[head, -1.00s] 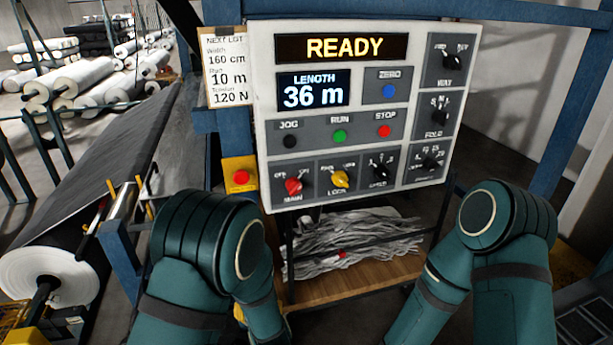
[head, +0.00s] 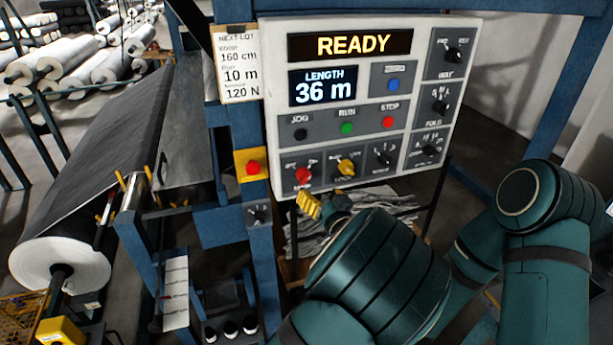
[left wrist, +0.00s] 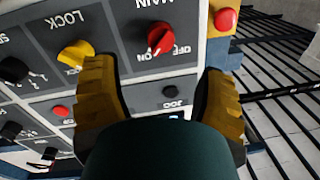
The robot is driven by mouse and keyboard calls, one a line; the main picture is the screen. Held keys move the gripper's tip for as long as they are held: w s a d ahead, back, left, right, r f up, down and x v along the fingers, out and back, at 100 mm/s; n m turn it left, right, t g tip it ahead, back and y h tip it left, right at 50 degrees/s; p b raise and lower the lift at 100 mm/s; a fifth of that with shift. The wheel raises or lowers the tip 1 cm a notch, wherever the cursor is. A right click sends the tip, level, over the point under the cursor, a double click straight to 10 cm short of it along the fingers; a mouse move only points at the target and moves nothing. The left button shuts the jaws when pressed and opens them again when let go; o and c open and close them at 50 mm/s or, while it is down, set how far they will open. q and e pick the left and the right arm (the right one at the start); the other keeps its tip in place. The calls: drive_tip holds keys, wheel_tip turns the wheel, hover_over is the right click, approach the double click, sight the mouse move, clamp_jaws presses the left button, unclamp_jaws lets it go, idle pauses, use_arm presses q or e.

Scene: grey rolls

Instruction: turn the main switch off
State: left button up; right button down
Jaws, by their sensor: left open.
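The main switch is a red knob (head: 303,175) at the lower left of the control panel (head: 450,35). In the left wrist view, which is upside down, the red main knob (left wrist: 160,37) appears to point toward the ON mark. My left gripper (head: 310,206) is just below the panel's lower edge, under the main knob and apart from it. In the left wrist view its yellow fingers (left wrist: 160,90) are open and empty, with the main knob ahead between them. Only my right arm shows at the right; its gripper is not in view.
The yellow lock knob (head: 346,166) is right beside the main switch; it shows near one fingertip in the left wrist view (left wrist: 75,54). A red button on a yellow box (head: 253,167) is left of the panel. A blue post and a fabric roll (head: 60,265) stand left.

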sight(308, 180)
use_arm(q)
drive_tip(key=x, duration=0.8)
drive_tip(key=shift+w+a+p, duration=0.1)
drive_tip(key=shift+w+p, duration=0.1)
drive_tip(key=shift+p, duration=0.15)
drive_tip(key=c, duration=1.2)
